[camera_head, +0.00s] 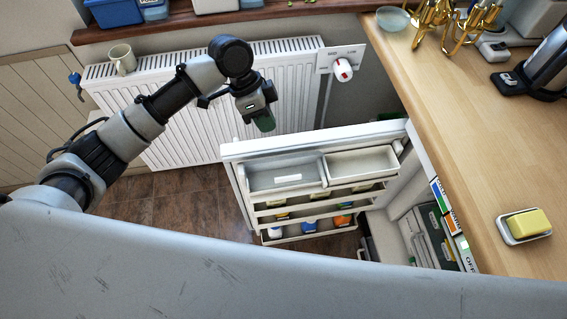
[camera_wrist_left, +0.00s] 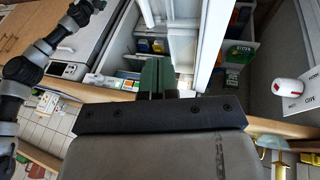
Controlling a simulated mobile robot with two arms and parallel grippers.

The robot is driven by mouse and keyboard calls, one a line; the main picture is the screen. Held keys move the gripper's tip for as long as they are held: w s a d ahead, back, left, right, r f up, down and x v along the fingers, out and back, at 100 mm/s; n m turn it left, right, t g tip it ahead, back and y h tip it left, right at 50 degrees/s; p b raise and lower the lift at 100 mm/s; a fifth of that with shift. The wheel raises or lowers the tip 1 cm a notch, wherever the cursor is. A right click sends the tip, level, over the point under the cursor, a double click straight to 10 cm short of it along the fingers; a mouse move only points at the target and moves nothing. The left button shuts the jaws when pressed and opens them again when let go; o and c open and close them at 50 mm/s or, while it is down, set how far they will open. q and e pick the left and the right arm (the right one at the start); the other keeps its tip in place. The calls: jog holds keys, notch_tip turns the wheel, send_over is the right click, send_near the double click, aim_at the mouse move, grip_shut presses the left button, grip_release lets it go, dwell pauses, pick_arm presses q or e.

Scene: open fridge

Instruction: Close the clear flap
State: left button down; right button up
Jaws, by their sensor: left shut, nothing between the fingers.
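The open fridge door (camera_head: 228,152) stands out from the fridge, its shelves facing me. Its top shelf has a grey see-through panel, which looks like the clear flap (camera_head: 283,170), over the left part; I cannot tell its exact angle. An open white bin (camera_head: 362,162) is to its right. My left gripper (camera_head: 264,121), with green fingers, is above and behind the door's top edge, apart from the flap. In the left wrist view its fingers (camera_wrist_left: 158,78) are together and empty, in front of the fridge inside. My right gripper shows in neither view.
Lower door shelves hold several bottles (camera_head: 308,226). A radiator (camera_head: 190,125) with a mug (camera_head: 121,60) on it stands behind. Floor left of the door is clear.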

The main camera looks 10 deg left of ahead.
pick_arm(q)
jog(key=p, duration=0.1)
send_near(289, 176)
jog(key=f, duration=0.1)
jog(key=w+d+f, duration=0.1)
jog(key=w+f, duration=0.1)
jog(key=shift+d+f, duration=0.2)
jog(key=shift+d, duration=0.1)
jog(key=shift+s+d+f+p, duration=0.25)
jog(key=shift+s+f+p, duration=0.45)
jog(key=shift+s, duration=0.25)
jog(key=shift+s+d+f, duration=0.15)
jog(key=shift+s+f, duration=0.35)
jog(key=shift+f, duration=0.05)
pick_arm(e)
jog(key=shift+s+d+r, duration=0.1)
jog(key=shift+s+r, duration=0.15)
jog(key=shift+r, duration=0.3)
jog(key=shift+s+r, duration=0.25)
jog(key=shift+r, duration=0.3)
